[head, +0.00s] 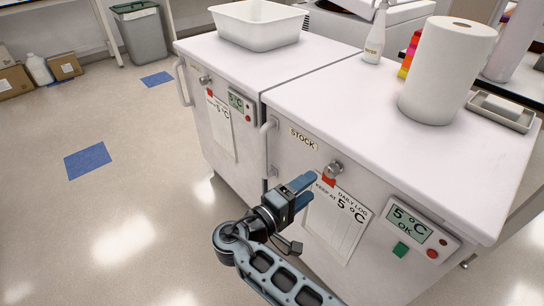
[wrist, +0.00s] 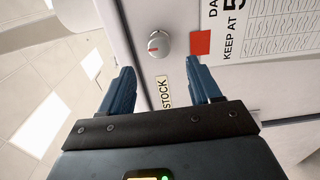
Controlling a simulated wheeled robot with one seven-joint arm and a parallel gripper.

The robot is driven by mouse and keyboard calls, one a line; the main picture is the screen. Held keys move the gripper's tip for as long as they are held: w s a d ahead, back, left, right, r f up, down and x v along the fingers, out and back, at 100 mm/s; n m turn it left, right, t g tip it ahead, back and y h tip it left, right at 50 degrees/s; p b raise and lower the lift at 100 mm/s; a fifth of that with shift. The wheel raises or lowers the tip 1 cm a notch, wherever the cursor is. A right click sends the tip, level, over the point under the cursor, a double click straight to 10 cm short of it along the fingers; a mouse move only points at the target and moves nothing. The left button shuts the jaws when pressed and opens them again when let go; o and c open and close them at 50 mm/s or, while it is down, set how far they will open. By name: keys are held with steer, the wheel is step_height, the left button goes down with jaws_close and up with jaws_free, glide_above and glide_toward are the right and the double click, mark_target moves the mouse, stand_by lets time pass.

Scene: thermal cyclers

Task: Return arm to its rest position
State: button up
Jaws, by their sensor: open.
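My gripper (head: 304,191) is open and empty in front of the white cabinet marked STOCK (head: 290,165). In the wrist view my gripper (wrist: 160,82) shows two blue fingers spread apart with nothing between them. Beyond them are the cabinet's round metal knob (wrist: 158,44), the STOCK label (wrist: 164,92) and a red square (wrist: 200,43). In the head view the knob (head: 334,169) is just above and to the right of the fingertips. Whether the fingers touch the cabinet front cannot be told.
A second cabinet (head: 200,125) with a bar handle (head: 182,82) stands to the left. On top are a white tub (head: 258,40), a spray bottle (head: 375,38) and a paper roll (head: 445,75). A grey bin (head: 142,35) stands behind. The floor at left is open.

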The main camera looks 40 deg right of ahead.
steer(key=s+f+n+t+y, duration=0.4)
steer(key=s+f+t+y, duration=0.15)
steer(key=s+f, duration=0.5)
steer(key=s+a+f+t+y+p, duration=0.1)
steer(key=s+a+f+t+y, duration=0.15)
steer(key=s+a+y, duration=0.5)
steer(key=s+a+r+m+t+y, duration=0.15)
steer(key=s+a+r+y, duration=0.3)
steer(key=s+r, duration=0.45)
steer(key=s+r+m+t, duration=0.1)
steer(key=r+t, duration=0.1)
steer(key=r, duration=0.6)
steer(key=s+r+m+t+p, duration=0.1)
steer(key=s+r+m+t, duration=0.1)
steer(key=r, duration=0.7)
steer(key=shift+s+a+r+t, duration=0.15)
steer(key=shift+s+a+t, duration=0.05)
steer(key=shift+a+t, duration=0.2)
steer(key=shift+y, duration=0.25)
